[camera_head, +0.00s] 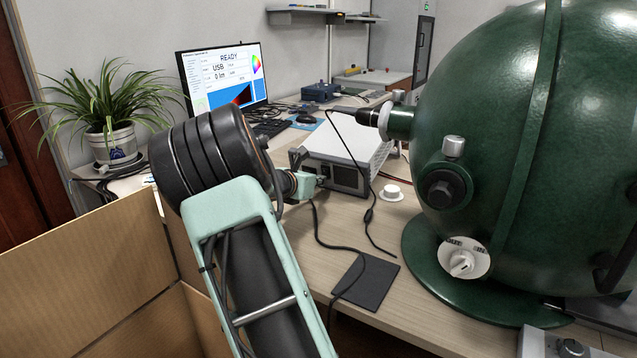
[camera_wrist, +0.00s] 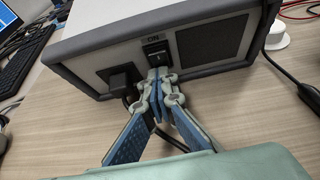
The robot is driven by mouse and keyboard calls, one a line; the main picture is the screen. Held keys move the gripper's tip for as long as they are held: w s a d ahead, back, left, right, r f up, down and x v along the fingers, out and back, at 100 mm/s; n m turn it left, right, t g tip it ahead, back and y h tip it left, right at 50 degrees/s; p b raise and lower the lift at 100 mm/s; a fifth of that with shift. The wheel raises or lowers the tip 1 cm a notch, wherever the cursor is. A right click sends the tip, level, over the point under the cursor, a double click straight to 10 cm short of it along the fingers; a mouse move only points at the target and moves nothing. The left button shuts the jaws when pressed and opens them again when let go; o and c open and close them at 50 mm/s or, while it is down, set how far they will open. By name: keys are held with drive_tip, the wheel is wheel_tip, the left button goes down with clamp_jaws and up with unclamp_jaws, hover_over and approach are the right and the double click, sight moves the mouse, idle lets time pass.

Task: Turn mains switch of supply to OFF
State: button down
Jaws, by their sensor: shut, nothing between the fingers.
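The supply (camera_head: 352,140) is a light grey box with a dark frame on the bench, and it fills the top of the wrist view (camera_wrist: 95,50). Its black mains switch (camera_wrist: 157,54) is on the panel facing my gripper, with an "ON" label (camera_wrist: 153,40) above it. The lower part of the switch is hidden behind my fingertips, so its position cannot be read. My gripper (camera_wrist: 158,74) is shut and empty, its tips just below the switch at the panel. I cannot tell whether they touch it. In the head view my gripper (camera_head: 319,181) is beside the supply's front.
A black plug (camera_wrist: 123,79) with a cord sits left of the switch, close to my fingers. A large green sphere (camera_head: 520,130) stands on the right. A white knob-like piece (camera_head: 391,192) and a dark pad (camera_head: 366,282) lie on the bench. A cardboard box (camera_head: 80,285) is at left.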

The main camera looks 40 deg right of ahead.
drive_tip(key=shift+s+d+r, duration=0.1)
drive_tip(key=shift+d+r, duration=0.15)
drive_tip(key=shift+d, duration=0.05)
